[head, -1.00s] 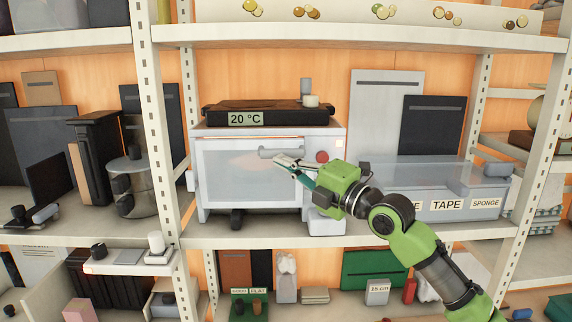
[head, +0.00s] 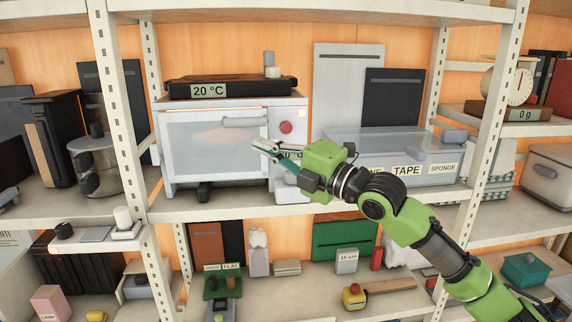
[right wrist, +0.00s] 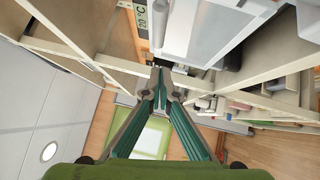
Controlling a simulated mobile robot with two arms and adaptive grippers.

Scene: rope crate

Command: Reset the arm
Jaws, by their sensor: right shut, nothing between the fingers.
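My right arm reaches in from the lower right in the head view. Its green gripper (head: 264,148) is shut and empty, in front of the white oven-like box (head: 212,186). The fingertips appear just below and right of the box's door handle (head: 245,122), apart from it in the picture. In the right wrist view the two teal-lined fingers (right wrist: 160,78) meet at their tips with nothing between them. My left gripper is not in view.
The box stands on a shelf (head: 330,205) with a 20 °C display (head: 209,91) on top and a red button (head: 286,127). A clear lidded bin (head: 385,150) labelled TAPE and SPONGE is behind my arm. Shelf posts stand at left (head: 120,130) and right (head: 492,130).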

